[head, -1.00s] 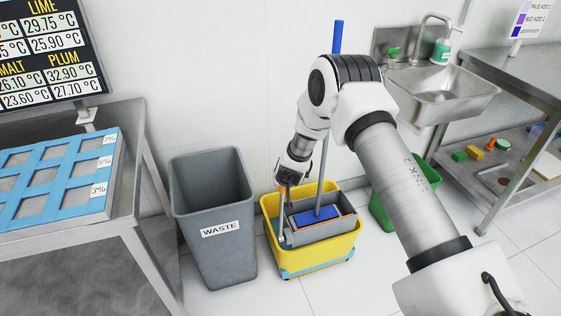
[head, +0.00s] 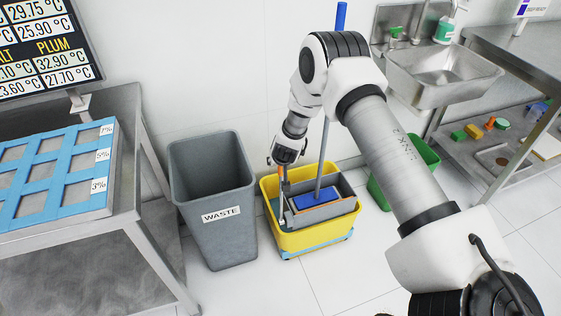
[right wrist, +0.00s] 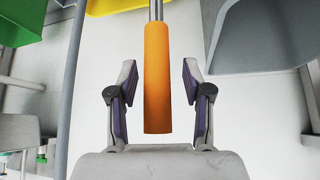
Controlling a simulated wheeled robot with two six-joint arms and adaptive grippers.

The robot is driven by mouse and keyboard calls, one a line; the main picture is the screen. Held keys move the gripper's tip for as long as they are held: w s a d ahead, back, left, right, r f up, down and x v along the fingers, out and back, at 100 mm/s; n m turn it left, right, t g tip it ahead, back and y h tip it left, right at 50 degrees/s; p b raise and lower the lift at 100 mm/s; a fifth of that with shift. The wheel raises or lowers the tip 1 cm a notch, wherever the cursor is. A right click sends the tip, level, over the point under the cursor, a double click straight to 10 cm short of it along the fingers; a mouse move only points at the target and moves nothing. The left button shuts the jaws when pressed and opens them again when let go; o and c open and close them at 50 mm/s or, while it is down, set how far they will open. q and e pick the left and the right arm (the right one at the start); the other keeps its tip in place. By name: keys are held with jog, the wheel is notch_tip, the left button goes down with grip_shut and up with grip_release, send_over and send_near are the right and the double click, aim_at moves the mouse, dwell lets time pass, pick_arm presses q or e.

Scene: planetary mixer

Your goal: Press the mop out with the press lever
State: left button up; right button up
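The mop stands in the yellow bucket (head: 268,226). Its blue head (head: 308,200) lies in the grey wringer (head: 335,208), and its grey pole with a blue top (head: 341,15) rises, slightly tilted, behind my right arm. The press lever (head: 282,212) stands upright at the bucket's left side, with an orange grip. My right gripper (head: 283,163) is at the top of the lever. In the right wrist view the orange grip (right wrist: 157,80) sits between the two fingers of the right gripper (right wrist: 158,90), with a gap on each side. My left gripper is not in view.
A grey waste bin (head: 212,185) stands just left of the bucket. A green bin (head: 424,158) is to the right, partly behind my arm. A steel table with a blue tray (head: 52,173) is at the left, a sink (head: 440,75) and steel shelf at the right.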

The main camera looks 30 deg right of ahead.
jog(key=v, duration=1.2)
